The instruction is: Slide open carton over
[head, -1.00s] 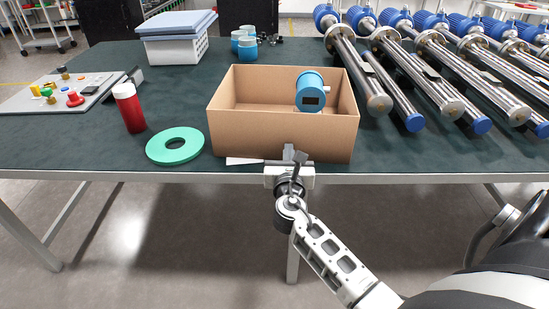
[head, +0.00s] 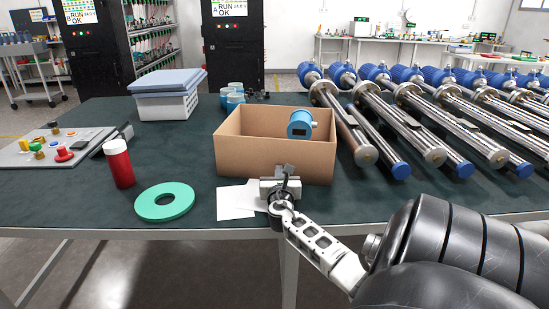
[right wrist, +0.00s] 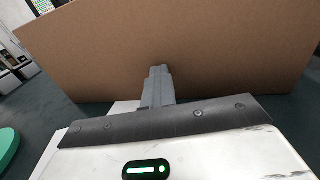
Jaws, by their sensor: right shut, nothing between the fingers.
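The open carton (head: 255,154) is a brown box without a lid, standing on the dark green tabletop. A blue transmitter housing (head: 300,124) with a dark display shows inside it. My right gripper (head: 284,172) is shut and empty at the carton's front wall, low and right of its middle. In the right wrist view the closed fingers (right wrist: 157,85) point at the brown carton wall (right wrist: 190,45) and appear to touch it; exact contact cannot be told. My left gripper is not in view.
White paper (head: 236,202) lies in front of the carton. A green ring (head: 149,208) and a red bottle (head: 120,168) stand left. Metal tubes with blue heads (head: 345,125) fill the right side.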

